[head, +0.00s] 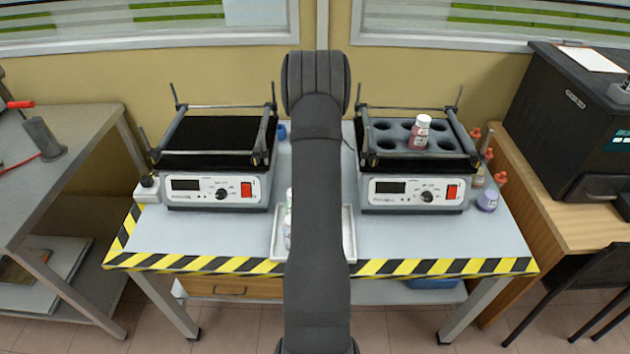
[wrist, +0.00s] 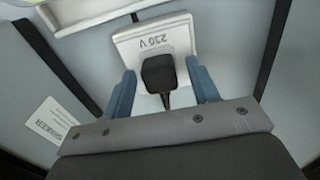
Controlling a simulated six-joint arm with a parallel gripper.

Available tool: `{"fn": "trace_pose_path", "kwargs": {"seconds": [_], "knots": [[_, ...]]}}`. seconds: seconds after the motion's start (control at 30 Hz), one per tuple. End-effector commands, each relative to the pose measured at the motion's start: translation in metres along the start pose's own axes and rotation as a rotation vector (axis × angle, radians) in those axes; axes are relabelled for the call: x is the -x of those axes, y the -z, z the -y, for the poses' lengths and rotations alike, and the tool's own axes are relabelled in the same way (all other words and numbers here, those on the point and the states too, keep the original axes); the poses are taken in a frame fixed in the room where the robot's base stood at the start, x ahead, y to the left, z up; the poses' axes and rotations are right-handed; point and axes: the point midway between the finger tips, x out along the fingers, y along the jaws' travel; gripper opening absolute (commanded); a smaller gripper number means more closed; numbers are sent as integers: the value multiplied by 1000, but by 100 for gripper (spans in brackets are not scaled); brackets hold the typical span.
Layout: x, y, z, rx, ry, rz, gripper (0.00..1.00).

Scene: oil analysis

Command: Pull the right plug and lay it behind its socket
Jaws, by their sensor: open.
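In the wrist view a black plug (wrist: 159,74) sits in a white socket (wrist: 127,44) marked 230 V. My gripper (wrist: 160,80) is open, with one blue finger on each side of the plug. A gap shows between the plug and each finger. The plug's cord runs down toward the gripper body, which hides the rest of it. In the head view my arm hides this socket and plug, and my fingers cannot be clearly made out. Another white socket with a black plug (head: 147,183) stands at the table's left edge.
Two shakers stand on the table, a left one (head: 218,189) with a flat black top and a right one (head: 410,191) holding a red bottle (head: 421,132). Small bottles (head: 488,200) stand at right. A white tray (head: 349,235) is partly hidden by my arm.

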Motion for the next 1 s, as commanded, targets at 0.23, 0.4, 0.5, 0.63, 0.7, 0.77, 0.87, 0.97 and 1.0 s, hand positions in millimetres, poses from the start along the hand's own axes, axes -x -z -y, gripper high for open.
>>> {"fn": "trace_pose_path", "kwargs": {"seconds": [0.23, 0.4, 0.5, 0.63, 0.7, 0.77, 0.87, 0.97, 1.0], "knots": [[0, 0, 0, 0, 0, 0, 55], [0, 0, 0, 0, 0, 0, 55], [0, 0, 0, 0, 0, 0, 55], [0, 0, 0, 0, 0, 0, 33], [0, 0, 0, 0, 0, 0, 19], [0, 0, 0, 0, 0, 0, 7], [0, 0, 0, 0, 0, 0, 0], [1, 0, 0, 0, 0, 0, 0], [2, 0, 0, 0, 0, -1, 0]]}}
